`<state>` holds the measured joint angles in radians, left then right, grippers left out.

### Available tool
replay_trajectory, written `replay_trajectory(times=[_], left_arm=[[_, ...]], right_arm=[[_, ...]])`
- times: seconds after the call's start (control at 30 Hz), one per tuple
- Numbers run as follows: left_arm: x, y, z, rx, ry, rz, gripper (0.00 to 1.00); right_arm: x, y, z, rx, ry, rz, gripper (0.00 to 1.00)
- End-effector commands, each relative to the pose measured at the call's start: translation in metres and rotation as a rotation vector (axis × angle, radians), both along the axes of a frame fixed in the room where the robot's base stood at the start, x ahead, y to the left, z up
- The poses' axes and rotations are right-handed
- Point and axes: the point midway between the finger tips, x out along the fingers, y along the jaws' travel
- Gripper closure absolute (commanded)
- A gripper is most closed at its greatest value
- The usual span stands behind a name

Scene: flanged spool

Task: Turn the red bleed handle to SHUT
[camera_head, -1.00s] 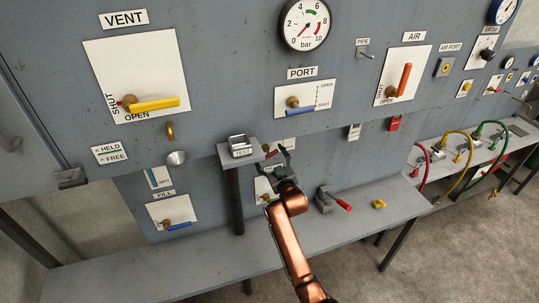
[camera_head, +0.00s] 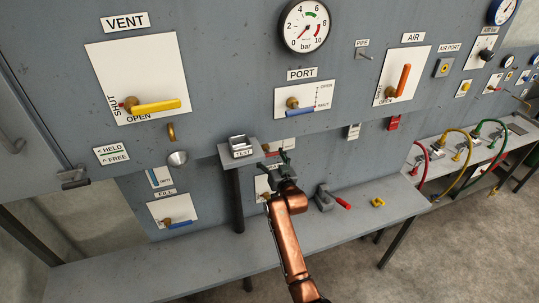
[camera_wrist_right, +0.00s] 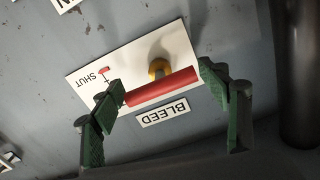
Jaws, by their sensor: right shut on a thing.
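The red bleed handle (camera_wrist_right: 162,87) is a red bar in front of a brass hub (camera_wrist_right: 159,68) on a white plate (camera_wrist_right: 140,53). The BLEED label (camera_wrist_right: 165,113) appears upside down. The word SHUT (camera_wrist_right: 97,78) and a small red mark are on the plate's left part in the wrist view. My right gripper (camera_wrist_right: 163,84) is shut on the handle, with one green finger at each end of the bar. In the head view my right gripper (camera_head: 278,167) is at the wall below the PORT plate and mostly hides the handle. My left gripper is out of view.
A TEST shelf (camera_head: 238,153) on a dark post stands just left of my right gripper. A red-tipped clamp (camera_head: 332,198) and a yellow piece (camera_head: 378,202) are on the bench (camera_head: 250,250) to the right. The bench's front left is clear.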

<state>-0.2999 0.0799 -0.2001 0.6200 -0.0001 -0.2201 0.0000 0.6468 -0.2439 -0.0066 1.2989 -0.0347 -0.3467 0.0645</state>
Motion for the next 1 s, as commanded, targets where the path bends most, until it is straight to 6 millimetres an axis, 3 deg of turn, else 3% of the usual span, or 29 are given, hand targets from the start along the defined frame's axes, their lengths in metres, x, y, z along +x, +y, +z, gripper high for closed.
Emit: replay_trajectory(times=[0.23,0.27,0.5,0.83,1.0], left_arm=[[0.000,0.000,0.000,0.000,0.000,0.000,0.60],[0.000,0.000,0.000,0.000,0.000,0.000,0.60],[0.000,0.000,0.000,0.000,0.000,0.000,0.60],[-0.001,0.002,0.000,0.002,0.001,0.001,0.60],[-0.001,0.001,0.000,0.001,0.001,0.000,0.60]], right_arm=[[0.000,0.000,-0.003,0.003,0.005,0.000,0.55],[0.000,0.000,-0.003,0.003,0.005,0.000,0.31],[0.000,0.000,-0.002,0.001,0.003,0.001,0.14],[0.000,0.000,0.002,0.001,0.000,0.000,0.14],[0.000,0.001,0.024,0.001,-0.003,0.001,0.14]])
